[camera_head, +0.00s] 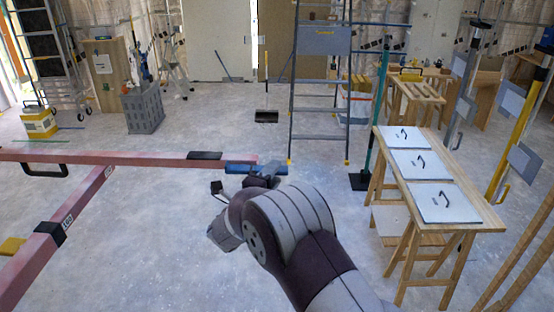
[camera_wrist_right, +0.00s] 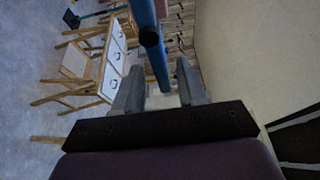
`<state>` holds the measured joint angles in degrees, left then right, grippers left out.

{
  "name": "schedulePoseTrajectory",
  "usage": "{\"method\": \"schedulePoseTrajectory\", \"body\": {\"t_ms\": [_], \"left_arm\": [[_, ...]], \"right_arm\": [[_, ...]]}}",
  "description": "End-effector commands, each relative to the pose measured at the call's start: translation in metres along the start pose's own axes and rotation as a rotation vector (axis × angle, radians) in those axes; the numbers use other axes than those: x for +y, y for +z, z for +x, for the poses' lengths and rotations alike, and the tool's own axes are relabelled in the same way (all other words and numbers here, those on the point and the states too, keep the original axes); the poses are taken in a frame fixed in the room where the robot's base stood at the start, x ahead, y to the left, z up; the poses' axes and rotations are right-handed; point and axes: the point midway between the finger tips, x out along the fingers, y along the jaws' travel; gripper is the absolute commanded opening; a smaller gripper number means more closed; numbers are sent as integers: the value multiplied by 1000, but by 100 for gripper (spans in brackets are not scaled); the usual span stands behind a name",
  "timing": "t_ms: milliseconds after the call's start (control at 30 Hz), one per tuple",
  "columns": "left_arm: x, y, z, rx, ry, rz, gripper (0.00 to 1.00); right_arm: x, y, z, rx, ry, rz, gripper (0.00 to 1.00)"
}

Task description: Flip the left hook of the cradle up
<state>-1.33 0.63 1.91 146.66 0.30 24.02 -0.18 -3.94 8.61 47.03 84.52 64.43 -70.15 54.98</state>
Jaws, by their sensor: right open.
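The cradle is a frame of pinkish-red bars (camera_head: 130,158) across the left of the head view. A black U-shaped loop (camera_head: 45,174) hangs under its far bar at the left. A blue piece (camera_head: 245,168) sits at that bar's right end. My right gripper (camera_head: 262,180) is at this blue end, its fingers partly hidden by my arm. In the right wrist view, the two fingers (camera_wrist_right: 158,88) are apart, with a blue bar (camera_wrist_right: 156,58) running just beyond and between them. I cannot tell whether they touch it. My left gripper is not in view. I cannot tell which part is the left hook.
A wooden table (camera_head: 452,222) with several white panels (camera_head: 438,204) stands right of my arm. A stepladder (camera_head: 320,95) stands behind it, and a grey crate (camera_head: 144,110) and yellow box (camera_head: 39,124) are at the back left. The middle floor is mostly clear.

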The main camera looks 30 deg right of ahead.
Motion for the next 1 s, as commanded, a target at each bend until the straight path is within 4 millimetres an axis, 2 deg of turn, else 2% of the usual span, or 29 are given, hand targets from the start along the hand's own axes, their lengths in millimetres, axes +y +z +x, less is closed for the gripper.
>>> {"method": "schedulePoseTrajectory", "body": {"t_ms": [33,200,500,533,633,667,867,1000], "left_arm": [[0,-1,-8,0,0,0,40],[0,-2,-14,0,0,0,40],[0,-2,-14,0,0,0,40],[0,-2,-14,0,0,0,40],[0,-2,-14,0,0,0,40],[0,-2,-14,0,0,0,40],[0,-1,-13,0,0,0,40],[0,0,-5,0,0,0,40]], "right_arm": [[-3,-1,8,3,2,-2,40],[-1,0,25,0,1,-1,40],[1,0,28,-2,1,-1,40],[1,0,28,-2,1,-1,37],[1,0,28,-2,1,-1,5],[1,0,28,-2,1,-1,0],[1,0,28,-2,2,1,0],[5,0,28,-1,10,21,0]]}}
